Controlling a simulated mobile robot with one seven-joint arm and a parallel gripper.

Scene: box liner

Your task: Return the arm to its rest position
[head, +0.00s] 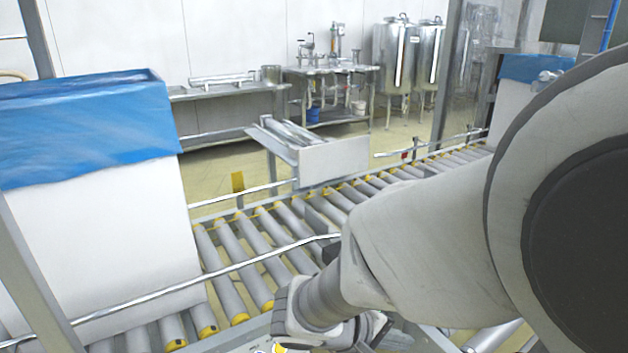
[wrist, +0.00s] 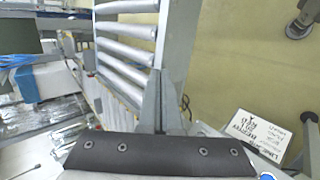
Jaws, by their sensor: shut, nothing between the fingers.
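My arm (head: 430,235) reaches from the right edge of the head view down to the bottom middle, over the near side of the roller conveyor. Its wrist end is low in that view, and the fingertips are not clear there. In the wrist view my gripper (wrist: 151,100) shows as narrow grey fingers close together above a dark bar with screws. It is shut and holds nothing. It is seen against the conveyor's side frame; I cannot tell whether it touches anything.
A white box with a blue liner (head: 85,130) stands on the roller conveyor (head: 250,240) at left. Another lined box (head: 535,68) is at back right. Metal rails (head: 210,272) run along the conveyor. A printed sign (wrist: 260,130) and open floor (wrist: 235,60) show in the wrist view.

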